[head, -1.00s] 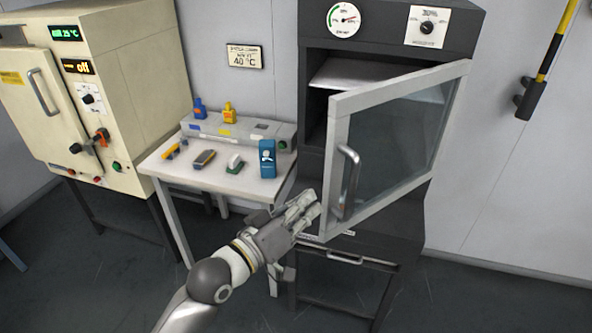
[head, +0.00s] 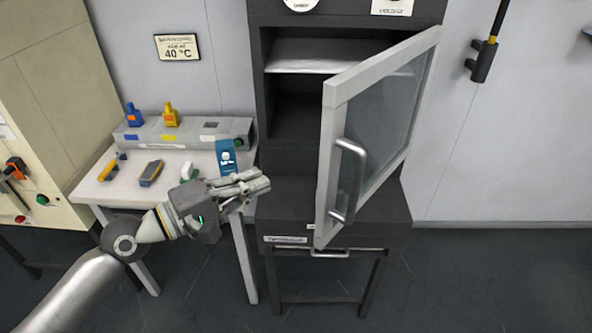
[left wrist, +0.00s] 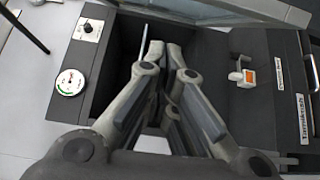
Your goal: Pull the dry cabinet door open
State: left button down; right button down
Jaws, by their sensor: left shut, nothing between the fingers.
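The dry cabinet (head: 288,150) is dark grey, with a shelf (head: 300,56) inside. Its glass door (head: 378,118) in a light frame stands wide open, swung out toward me and to the right. The door's metal handle (head: 349,180) is on the frame's near edge. My left gripper (head: 262,182) is shut and empty, in front of the cabinet's left side and left of the handle, apart from it. In the left wrist view my gripper's fingers (left wrist: 168,55) point at the cabinet's dark opening (left wrist: 125,60). My right gripper is not in view.
A cream oven (head: 40,110) stands further left. The cabinet has a lower handle (head: 330,253). Floor at the right is clear.

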pick_arm(q)
jog(key=w+d+p, duration=0.1)
jog(key=d+p, duration=0.4)
jog(key=d, duration=0.3)
jog(key=shift+w, duration=0.4)
